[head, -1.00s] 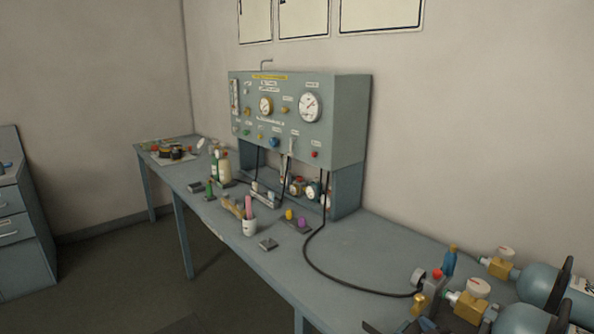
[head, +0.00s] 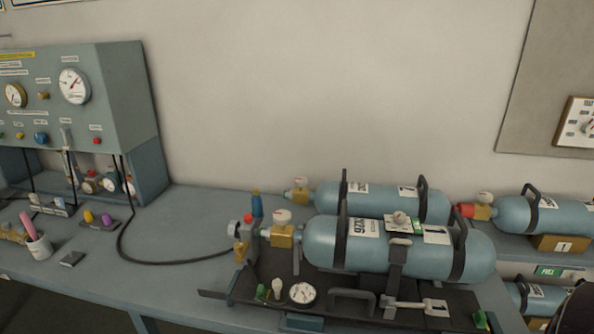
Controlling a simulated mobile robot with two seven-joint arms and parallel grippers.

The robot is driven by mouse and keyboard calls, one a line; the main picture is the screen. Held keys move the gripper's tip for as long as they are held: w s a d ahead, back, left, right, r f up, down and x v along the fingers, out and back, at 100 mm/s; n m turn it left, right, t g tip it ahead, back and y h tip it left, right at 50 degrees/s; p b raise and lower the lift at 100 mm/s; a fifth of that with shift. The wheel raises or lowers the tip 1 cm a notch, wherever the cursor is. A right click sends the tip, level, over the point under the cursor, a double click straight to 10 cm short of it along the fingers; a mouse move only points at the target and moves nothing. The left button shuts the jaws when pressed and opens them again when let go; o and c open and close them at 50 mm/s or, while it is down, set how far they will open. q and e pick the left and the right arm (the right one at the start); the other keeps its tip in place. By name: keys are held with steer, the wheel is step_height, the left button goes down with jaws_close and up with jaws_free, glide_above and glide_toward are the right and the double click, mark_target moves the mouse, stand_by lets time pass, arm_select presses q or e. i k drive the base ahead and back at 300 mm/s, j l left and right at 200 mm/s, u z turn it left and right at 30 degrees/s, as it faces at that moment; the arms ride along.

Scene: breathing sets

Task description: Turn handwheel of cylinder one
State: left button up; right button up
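A blue-grey cylinder (head: 400,246) lies in a dark tray on the bench, with a brass valve (head: 283,236) and a small gauge at its left end. A second cylinder (head: 385,201) lies behind it, with its own brass valve (head: 301,196). A third cylinder (head: 545,214) lies at the right, with a red part (head: 466,210) on its left end. I cannot tell for certain which part is cylinder one's handwheel. Neither gripper is in view.
A gauge panel (head: 100,75) stands at the left; its black hose (head: 170,262) runs to the front cylinder's valve. A loose gauge (head: 302,293) and tools lie in the tray (head: 262,268). Another cylinder (head: 535,297) lies low at the right. Bench space left of the tray is mostly clear.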

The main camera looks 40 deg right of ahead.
mark_target(282, 218)
steer(key=z, duration=1.8)
steer(key=j+u, duration=0.35)
